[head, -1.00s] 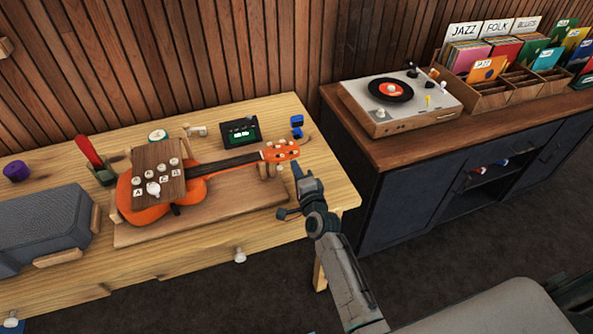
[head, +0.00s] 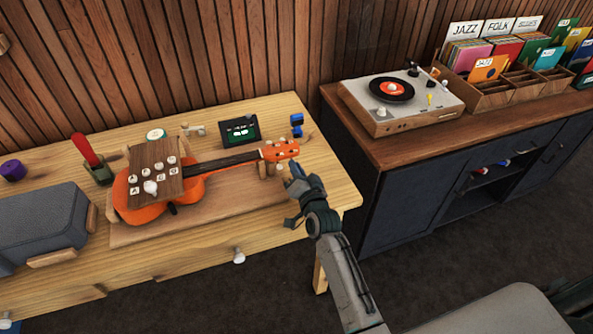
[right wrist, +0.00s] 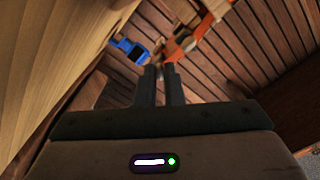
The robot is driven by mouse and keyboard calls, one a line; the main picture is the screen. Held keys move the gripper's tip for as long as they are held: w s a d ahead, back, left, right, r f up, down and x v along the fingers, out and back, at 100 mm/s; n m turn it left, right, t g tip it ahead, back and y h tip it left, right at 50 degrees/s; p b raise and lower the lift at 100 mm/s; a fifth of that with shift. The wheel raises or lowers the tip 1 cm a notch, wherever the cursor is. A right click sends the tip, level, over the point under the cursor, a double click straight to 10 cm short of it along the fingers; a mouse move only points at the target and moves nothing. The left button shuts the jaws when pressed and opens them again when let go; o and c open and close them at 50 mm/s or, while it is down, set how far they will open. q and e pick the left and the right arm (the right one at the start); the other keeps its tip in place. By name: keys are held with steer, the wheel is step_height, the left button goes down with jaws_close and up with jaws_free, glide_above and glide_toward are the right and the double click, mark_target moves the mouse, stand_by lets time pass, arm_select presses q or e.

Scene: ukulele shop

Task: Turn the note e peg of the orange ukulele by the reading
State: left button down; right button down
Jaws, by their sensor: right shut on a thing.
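The orange ukulele (head: 145,213) lies on a wooden stand on the workbench, its headstock (head: 284,149) pointing right. It has several pale pegs; which is the e peg is too small to read. My right gripper (head: 288,176) is at the near side of the headstock, shut on a peg. In the right wrist view its two fingers (right wrist: 161,74) are close together beside the orange headstock (right wrist: 210,18); the held peg is mostly hidden. The tuner (head: 239,131) behind the neck shows a lit green display, too small to read. My left gripper is not in view.
A wooden block (head: 156,167) with lettered knobs covers part of the ukulele body. A blue clip-like object (head: 296,122) stands beyond the headstock. A grey case (head: 40,222) sits at left. A cabinet with a record player (head: 400,100) stands at right.

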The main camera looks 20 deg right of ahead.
steer(key=shift+n, duration=0.3)
steer(key=c, duration=1.5)
jaws_free()
steer(key=shift+c, duration=0.2)
steer(key=shift+s, duration=0.1)
steer(key=shift+s+f, duration=0.15)
steer(key=shift+s, duration=0.15)
steer(key=s+b, duration=0.1)
steer(key=s, duration=0.3)
steer(key=s+b, duration=0.2)
steer(key=s, duration=0.3)
steer(key=shift+s+d, duration=0.2)
steer(key=shift+s, duration=0.3)
